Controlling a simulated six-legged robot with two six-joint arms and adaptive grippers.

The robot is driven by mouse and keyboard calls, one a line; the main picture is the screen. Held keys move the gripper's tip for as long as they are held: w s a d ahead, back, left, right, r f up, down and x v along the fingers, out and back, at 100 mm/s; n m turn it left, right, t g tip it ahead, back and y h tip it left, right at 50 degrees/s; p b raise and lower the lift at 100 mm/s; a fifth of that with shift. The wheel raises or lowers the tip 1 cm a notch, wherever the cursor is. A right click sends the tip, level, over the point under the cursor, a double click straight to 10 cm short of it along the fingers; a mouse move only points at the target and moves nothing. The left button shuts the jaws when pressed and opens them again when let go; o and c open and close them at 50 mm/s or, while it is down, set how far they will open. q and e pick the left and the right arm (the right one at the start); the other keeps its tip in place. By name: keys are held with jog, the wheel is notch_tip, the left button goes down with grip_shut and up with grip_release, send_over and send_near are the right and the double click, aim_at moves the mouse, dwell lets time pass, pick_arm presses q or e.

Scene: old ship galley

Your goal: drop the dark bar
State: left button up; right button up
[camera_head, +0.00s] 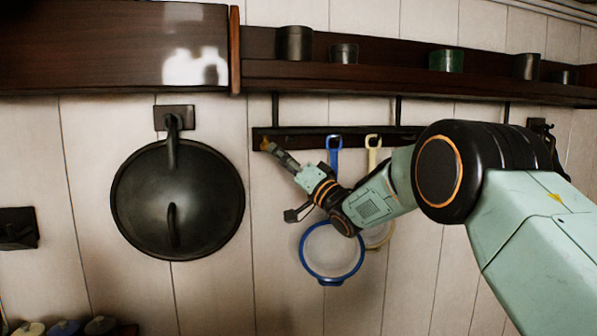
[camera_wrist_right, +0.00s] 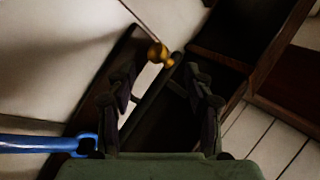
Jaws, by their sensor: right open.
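A long dark bar (camera_head: 405,133) runs across the plank wall under the shelf, with the top of a blue-rimmed sieve (camera_head: 335,141) and a cream-handled one (camera_head: 373,141) at it. My right gripper (camera_head: 271,150) is at the bar's left end. In the right wrist view its two fingers (camera_wrist_right: 164,94) are spread, with a dark length of bar (camera_wrist_right: 152,105) running slantwise behind the space between them. A brass-coloured knob (camera_wrist_right: 157,54) shows just past the fingertips. I cannot tell whether a finger touches the bar. My left gripper is not in view.
A dark round lid or pan (camera_head: 178,215) hangs left of the bar. A wooden shelf (camera_head: 330,76) above holds several small pots. A black wall fitting (camera_head: 18,229) is at far left.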

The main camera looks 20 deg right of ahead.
jog(key=v, duration=0.5)
jog(key=shift+s, duration=0.45)
jog(key=shift+w, duration=0.1)
jog(key=shift+w+f+x, duration=0.1)
jog(key=shift+f+x, duration=0.05)
jog(key=shift+x, duration=2.55)
jog(key=shift+w+f+x, duration=0.1)
jog(key=shift+f+x, duration=0.05)
jog(key=shift+x, duration=2.5)
jog(key=shift+d, duration=0.15)
